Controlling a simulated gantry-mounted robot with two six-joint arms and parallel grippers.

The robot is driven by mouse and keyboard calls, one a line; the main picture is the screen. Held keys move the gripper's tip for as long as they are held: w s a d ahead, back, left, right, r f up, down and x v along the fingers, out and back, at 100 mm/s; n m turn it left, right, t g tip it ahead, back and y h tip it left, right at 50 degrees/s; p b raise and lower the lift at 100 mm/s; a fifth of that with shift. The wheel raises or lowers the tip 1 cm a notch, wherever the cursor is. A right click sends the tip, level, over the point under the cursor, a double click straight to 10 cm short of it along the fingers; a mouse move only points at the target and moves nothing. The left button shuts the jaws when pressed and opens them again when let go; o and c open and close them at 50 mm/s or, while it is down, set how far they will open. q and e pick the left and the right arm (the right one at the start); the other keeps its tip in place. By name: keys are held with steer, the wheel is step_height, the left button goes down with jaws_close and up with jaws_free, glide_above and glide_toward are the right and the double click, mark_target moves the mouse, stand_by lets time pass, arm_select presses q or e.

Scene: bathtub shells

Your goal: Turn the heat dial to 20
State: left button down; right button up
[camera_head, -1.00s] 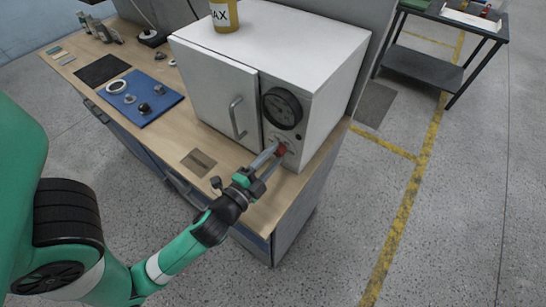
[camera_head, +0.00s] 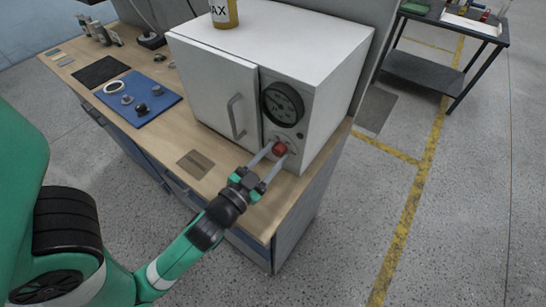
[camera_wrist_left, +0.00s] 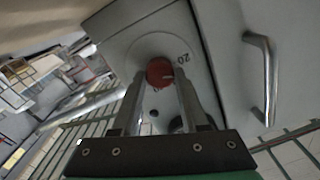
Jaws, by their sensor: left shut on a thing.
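The red heat dial (camera_head: 280,148) sits low on the front panel of a white oven-like cabinet (camera_head: 305,38), below a round black gauge. My left gripper (camera_head: 272,154) has its two fingers on either side of the dial and is shut on it. In the left wrist view the dial (camera_wrist_left: 160,72) shows between the fingertips (camera_wrist_left: 160,82), with a small pale mark on its right part. A printed "20" (camera_wrist_left: 183,57) stands on the panel just right of the dial, upside down in that view. My right gripper is not in view.
The cabinet's door handle (camera_head: 236,117) juts out left of the dial. A yellow jar (camera_head: 224,14) stands on top of the cabinet. A blue mat (camera_head: 160,108) with small parts lies on the bench to the left. The floor in front is clear.

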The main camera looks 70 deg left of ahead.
arm_select(q)
steer(key=shift+n, duration=0.6)
steer(key=shift+c, duration=2.1)
jaws_free()
